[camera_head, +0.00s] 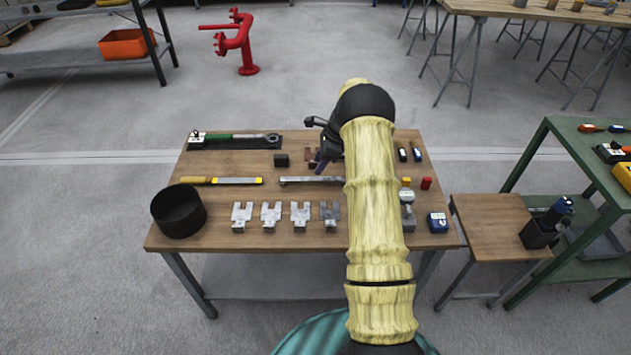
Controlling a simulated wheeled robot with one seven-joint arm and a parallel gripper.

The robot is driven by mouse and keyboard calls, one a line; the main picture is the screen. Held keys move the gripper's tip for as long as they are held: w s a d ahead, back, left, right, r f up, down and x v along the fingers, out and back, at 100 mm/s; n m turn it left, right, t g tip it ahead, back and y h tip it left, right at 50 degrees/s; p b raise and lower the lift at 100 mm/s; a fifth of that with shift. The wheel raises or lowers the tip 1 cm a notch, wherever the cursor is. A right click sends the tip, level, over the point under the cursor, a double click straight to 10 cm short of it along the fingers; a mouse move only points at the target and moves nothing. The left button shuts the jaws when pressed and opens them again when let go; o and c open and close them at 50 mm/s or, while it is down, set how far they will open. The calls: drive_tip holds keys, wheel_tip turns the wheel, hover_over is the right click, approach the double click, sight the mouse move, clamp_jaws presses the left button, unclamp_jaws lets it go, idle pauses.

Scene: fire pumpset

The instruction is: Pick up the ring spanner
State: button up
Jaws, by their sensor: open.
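My gripper (321,165) is dark and hangs over the bench, just behind and above the spanner, pointing down. It is open with nothing seen between its fingers. The arm partly hides the gripper, and I cannot tell the exact gap to the spanner.
A yellow-handled file (225,181) and a black round bin (179,211) lie left. Several metal forked blocks (271,215) stand in front. A side table (490,228) adjoins.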

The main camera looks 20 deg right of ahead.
sight(311, 178)
drive_tip(key=shift+w+a+f, duration=0.1)
drive_tip(key=shift+a+f, duration=0.15)
drive_tip(key=shift+f, duration=0.4)
drive_tip(key=shift+x, duration=2.6)
clamp_jaws()
